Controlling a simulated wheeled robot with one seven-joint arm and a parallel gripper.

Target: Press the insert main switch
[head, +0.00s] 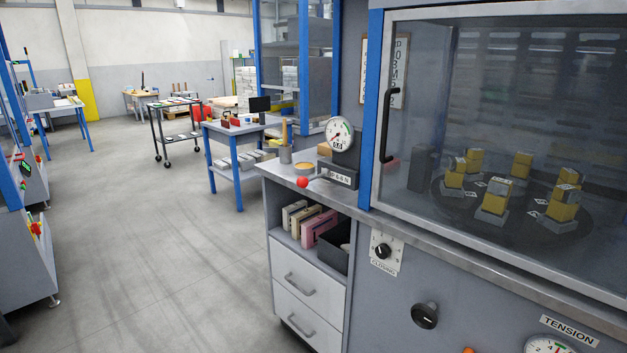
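No control in view carries a label that I can read as insert main switch. On the machine at the left edge are a green-lit panel (25,168) and a red knob or button (36,228), both small and seen at an angle. My gripper is not in view.
A glazed cabinet door with a black handle (387,124) covers a round turntable with several yellow-grey blocks. A dial gauge (340,134) and a red ball (302,182) are on the counter (281,172). Drawers (306,287) stand below. The grey floor (150,260) is clear between the machines.

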